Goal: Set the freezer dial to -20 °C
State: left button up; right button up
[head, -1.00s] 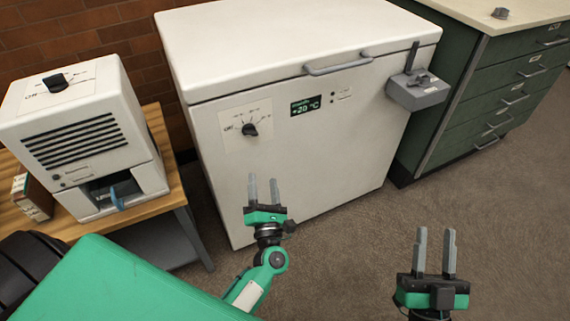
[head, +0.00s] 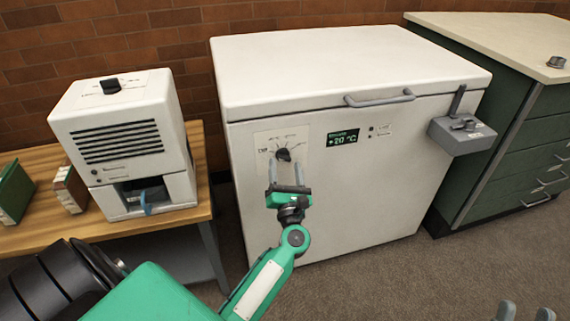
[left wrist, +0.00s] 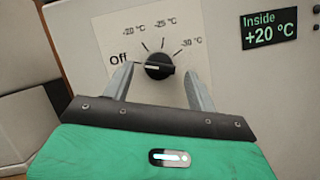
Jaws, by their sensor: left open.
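The freezer dial (head: 283,155) is a black knob on a pale scale plate on the white freezer (head: 330,205). In the left wrist view the dial (left wrist: 158,66) has its white mark pointing left, towards "Off"; marks for -20, -25 and -30 °C run clockwise from there. My left gripper (head: 285,170) is open in front of the dial, just below it in the head view. In the left wrist view its fingers (left wrist: 157,78) stand either side of the knob; I cannot tell whether they touch it. My right gripper (head: 525,313) shows only two separated fingertips, at the bottom right.
The freezer display (head: 342,137) reads +20 °C. A grey lock box (head: 461,135) is on the freezer's right side. A white device with its own black knob (head: 110,86) stands on the wooden table at left. Green drawers (head: 525,150) stand at right.

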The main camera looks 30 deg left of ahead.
aim_at(283, 154)
pick_arm(q)
jog(key=shift+x, duration=1)
jog(key=c, duration=1)
